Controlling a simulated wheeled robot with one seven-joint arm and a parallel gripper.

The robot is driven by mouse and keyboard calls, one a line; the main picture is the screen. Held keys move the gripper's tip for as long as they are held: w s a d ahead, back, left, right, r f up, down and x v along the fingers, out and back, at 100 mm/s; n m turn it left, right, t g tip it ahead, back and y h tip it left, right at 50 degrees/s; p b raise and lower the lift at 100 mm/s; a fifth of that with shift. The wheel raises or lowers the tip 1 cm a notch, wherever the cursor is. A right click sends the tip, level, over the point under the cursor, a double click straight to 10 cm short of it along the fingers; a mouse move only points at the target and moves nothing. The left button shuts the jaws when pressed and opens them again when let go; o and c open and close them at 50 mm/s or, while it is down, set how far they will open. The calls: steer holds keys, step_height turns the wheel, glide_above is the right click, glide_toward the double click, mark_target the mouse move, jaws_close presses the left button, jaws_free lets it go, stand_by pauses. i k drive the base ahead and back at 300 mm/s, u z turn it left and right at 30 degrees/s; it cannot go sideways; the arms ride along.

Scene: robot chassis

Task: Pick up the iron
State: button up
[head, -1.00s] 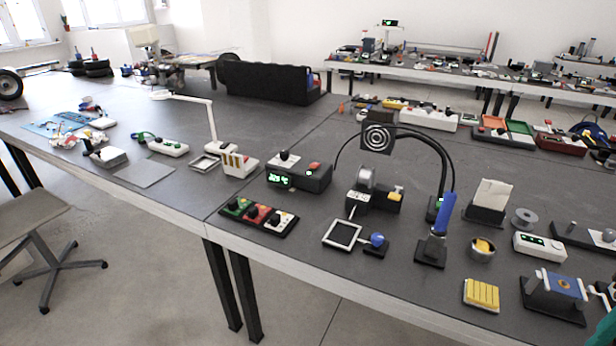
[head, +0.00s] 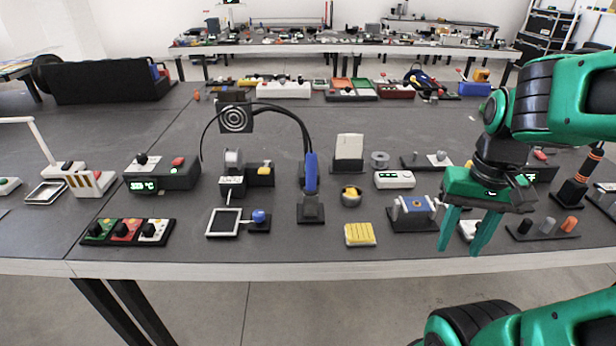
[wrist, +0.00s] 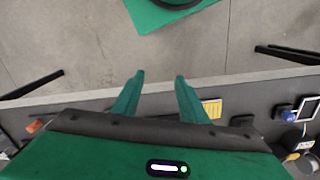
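The iron, which looks like a soldering iron with a blue handle (head: 310,173), stands upright in a black stand (head: 311,212) near the front of the table, at the middle of the head view. A thick black cable arches up from it to the left. My gripper (head: 467,245) is at the table's front edge, well to the right of the iron. Its two green fingers point down, apart, with nothing between them. They also show apart in the wrist view (wrist: 158,79). I cannot make out the iron in the wrist view.
A framed pad (head: 223,222) and a blue knob (head: 259,216) stand left of the iron. Bare floor lies before the table.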

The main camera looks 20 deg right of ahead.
mark_target(311, 190)
steer(key=u, duration=1.3)
steer(key=k, duration=1.85)
steer(key=z, duration=1.05)
steer(key=i, duration=1)
